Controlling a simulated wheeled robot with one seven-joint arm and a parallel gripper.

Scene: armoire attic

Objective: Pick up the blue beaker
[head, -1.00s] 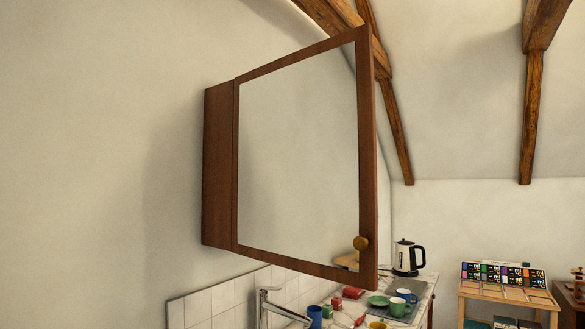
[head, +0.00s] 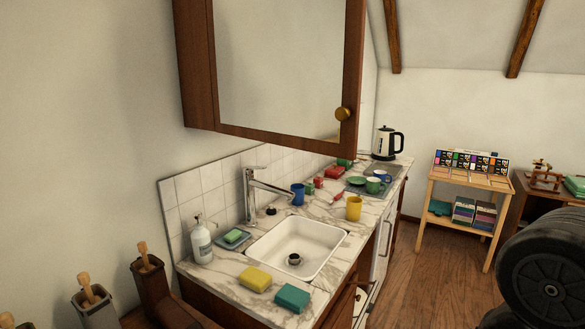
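A blue beaker (head: 298,194) stands upright on the marble counter, at the back edge of the sink and to the right of the tap. A second blue cup (head: 386,177) shows farther back, partly hidden behind a green cup (head: 374,186). A yellow cup (head: 354,208) stands right of the blue beaker, near the counter's front edge. My gripper is not in view; only a dark part of my arm shows at the lower right.
The tap (head: 251,197) rises behind the white sink (head: 322,258). Sponges and a soap bottle (head: 200,241) lie around it. A kettle (head: 386,143) stands at the back.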

